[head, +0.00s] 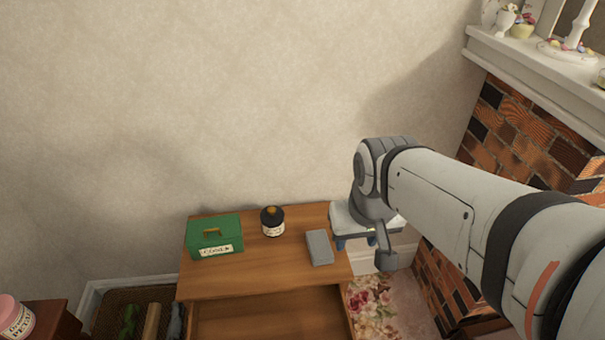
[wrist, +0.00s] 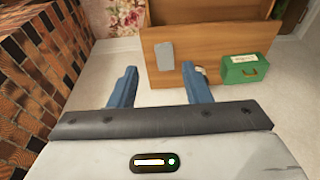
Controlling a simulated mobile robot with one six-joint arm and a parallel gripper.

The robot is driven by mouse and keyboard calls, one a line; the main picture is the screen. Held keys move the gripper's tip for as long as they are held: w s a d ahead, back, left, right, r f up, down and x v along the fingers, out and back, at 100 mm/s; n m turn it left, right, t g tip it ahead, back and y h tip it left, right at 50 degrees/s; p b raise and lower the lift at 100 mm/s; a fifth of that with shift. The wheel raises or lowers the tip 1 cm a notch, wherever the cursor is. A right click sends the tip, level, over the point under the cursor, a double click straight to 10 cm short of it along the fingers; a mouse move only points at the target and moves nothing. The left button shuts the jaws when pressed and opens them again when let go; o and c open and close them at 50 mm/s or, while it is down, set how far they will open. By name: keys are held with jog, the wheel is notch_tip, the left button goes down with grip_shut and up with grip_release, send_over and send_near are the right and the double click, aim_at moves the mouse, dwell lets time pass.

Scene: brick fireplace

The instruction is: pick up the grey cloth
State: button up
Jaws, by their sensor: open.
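The grey cloth (head: 319,247) is a small flat folded rectangle on the right part of a wooden cabinet top (head: 260,278). In the wrist view the cloth (wrist: 165,55) lies beyond my gripper's fingertips, between their lines. My gripper (wrist: 159,80) has two blue fingers spread wide with nothing between them. In the head view my gripper is mostly hidden behind my wrist, with bits of blue finger showing just right of the cloth. The gripper is apart from the cloth.
A green box (head: 213,236) and a dark jar (head: 272,221) stand on the cabinet top left of the cloth. A wall rises behind. A brick fireplace (head: 520,135) is at the right. A pink-lidded jar (head: 14,317) is at far left.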

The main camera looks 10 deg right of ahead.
jog(key=o, duration=0.9)
jog(key=w+f+g+b, duration=0.1)
jog(key=w+f+b, duration=0.6)
jog(key=w+f, duration=0.4)
jog(key=w, duration=0.4)
jog(key=shift+a+f, duration=0.3)
jog(key=shift+f, duration=0.1)
jog(key=shift+n+g, duration=0.3)
jog(key=shift+g, duration=0.3)
jog(key=w+f+b, duration=0.1)
jog(key=w+f, duration=0.1)
jog(key=f, duration=0.1)
jog(key=w+f+b, duration=0.1)
jog(key=w+f, duration=0.2)
jog(key=f, duration=0.1)
jog(key=w+f+b, duration=0.2)
jog(key=f, duration=0.1)
jog(key=shift+w+f, duration=0.2)
jog(key=shift+w, duration=0.2)
jog(key=b, duration=0.2)
send_over(318, 240)
notch_tip(318, 240, down, 9)
jog(key=shift+s+d+f, duration=0.1)
jog(key=shift+s, duration=0.05)
jog(key=shift+f+b, duration=0.6)
jog(key=shift+f, duration=2.3)
